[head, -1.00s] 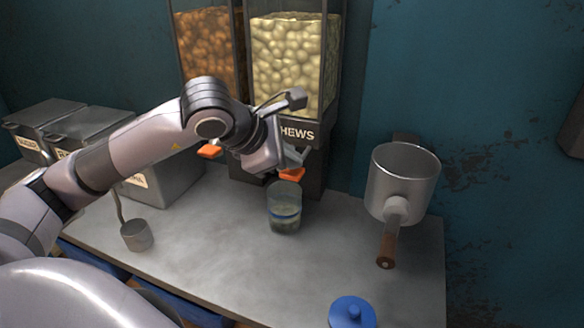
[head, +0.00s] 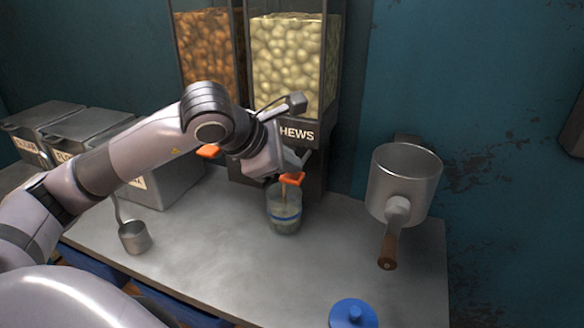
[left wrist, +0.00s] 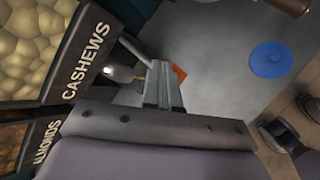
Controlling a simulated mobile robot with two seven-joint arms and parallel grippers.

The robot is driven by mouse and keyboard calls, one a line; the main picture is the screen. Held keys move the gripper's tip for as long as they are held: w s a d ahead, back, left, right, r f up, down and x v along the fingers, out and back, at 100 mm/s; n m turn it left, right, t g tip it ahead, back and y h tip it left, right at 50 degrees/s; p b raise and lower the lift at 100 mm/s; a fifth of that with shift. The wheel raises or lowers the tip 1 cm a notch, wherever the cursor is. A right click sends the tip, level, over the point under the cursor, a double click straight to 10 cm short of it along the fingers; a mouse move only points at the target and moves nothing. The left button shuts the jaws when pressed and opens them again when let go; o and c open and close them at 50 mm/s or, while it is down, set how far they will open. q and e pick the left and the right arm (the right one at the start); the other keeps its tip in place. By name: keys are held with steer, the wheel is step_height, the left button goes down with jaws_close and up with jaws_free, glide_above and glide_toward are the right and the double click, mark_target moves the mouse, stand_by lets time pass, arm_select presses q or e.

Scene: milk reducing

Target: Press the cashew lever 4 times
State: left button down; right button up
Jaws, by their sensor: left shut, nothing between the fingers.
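The cashew dispenser (head: 292,60) stands at the back, full of pale nuts, with its label partly hidden by my left arm. Its orange lever (head: 293,179) sticks out below the label and also shows in the left wrist view (left wrist: 179,75). My left gripper (head: 295,161) is shut and empty, its fingertips at the top of the lever, seemingly touching it. The fingers also show in the left wrist view (left wrist: 163,84). A clear jar (head: 284,215) with a blue band stands under the spout. A thin tan streak shows at its mouth. My right gripper is out of view.
An almond dispenser (head: 205,50) with its own orange lever (head: 208,151) is to the left. A metal pot (head: 400,185) is right, a blue lid (head: 353,313) in front. The counter's middle is clear.

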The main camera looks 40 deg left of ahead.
arm_select(q)
steer(key=shift+f, duration=0.35)
steer(key=shift+r, duration=0.1)
stand_by(0.3)
steer(key=shift+r+p, duration=0.8)
steer(key=shift+r, duration=0.85)
step_height(320, 180, up, 5)
steer(key=p, duration=0.3)
